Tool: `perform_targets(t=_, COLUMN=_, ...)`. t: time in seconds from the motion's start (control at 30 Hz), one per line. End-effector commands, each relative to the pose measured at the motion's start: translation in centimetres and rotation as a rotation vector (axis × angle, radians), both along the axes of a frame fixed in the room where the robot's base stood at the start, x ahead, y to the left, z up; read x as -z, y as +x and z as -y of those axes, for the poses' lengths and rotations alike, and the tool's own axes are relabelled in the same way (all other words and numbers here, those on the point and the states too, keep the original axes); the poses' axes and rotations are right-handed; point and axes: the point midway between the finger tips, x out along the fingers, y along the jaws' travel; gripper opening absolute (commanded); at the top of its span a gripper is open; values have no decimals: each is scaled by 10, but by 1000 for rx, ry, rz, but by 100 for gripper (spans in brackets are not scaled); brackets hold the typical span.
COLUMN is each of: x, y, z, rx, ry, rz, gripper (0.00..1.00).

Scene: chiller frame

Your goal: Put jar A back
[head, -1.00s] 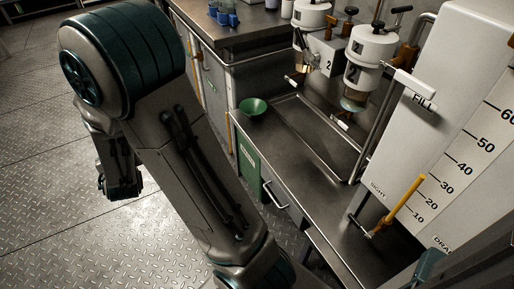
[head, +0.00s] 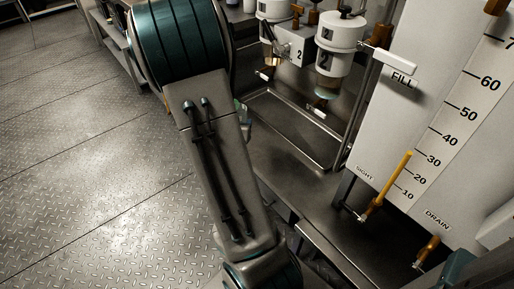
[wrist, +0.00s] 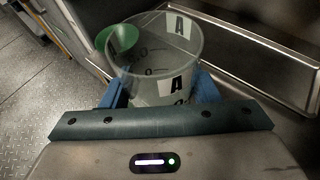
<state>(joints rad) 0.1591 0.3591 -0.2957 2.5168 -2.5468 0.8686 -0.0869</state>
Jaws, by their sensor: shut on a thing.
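Jar A (wrist: 152,62) is a clear, open-topped jar with black "A" labels and faint marks on its wall. In the wrist view it stands between the blue fingers of my gripper (wrist: 158,90), which is shut on it. I see its rim and look partly into it; it looks empty. In the head view my arm covers the gripper and nearly all of the jar.
A shallow metal tray (head: 292,130) lies on the counter below white numbered dispensers (head: 340,32). A white tank with a scale (head: 440,110) stands at right. Open floor lies at left.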

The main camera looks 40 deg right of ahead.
Motion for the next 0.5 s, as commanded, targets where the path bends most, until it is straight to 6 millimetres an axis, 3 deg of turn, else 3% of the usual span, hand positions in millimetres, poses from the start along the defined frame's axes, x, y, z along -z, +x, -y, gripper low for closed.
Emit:
perform_targets(t=0.03, x=4, y=-22, z=22, rx=68, ry=-3, rz=0, gripper=20)
perform_targets(t=0.1, x=6, y=-48, z=45, rx=146, ry=-4, rz=3, gripper=20)
perform_targets(t=0.3, x=6, y=-98, z=81, rx=289, ry=-9, rz=15, gripper=20)
perform_targets(t=0.4, x=8, y=-104, z=86, rx=314, ry=-11, rz=16, gripper=20)
perform_targets(t=0.5, x=17, y=-94, z=88, rx=317, ry=-11, rz=14, gripper=20)
